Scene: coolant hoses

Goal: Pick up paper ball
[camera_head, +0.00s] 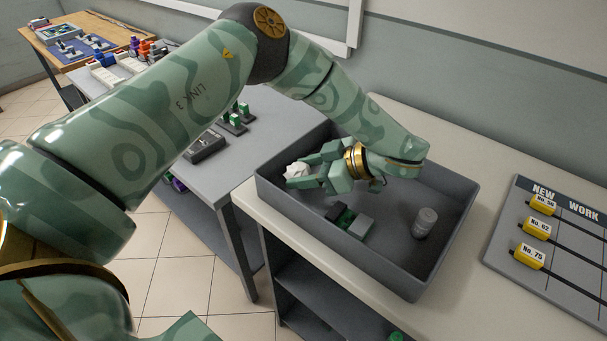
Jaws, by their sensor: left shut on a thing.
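The white crumpled paper ball (297,171) is at the left end of the grey bin. My left gripper (301,174) reaches into the bin from above and is shut on the paper ball, with its green fingers on either side of it. Whether the ball touches the bin floor cannot be told. The bin (330,241) stands on the light table. My right gripper is not in view.
In the bin also lie a grey cylinder (425,222) and a black, green and grey block piece (349,220). A board (558,262) with yellow numbered tags lies at the right. A grey bench with small parts stands at the left, beyond a gap.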

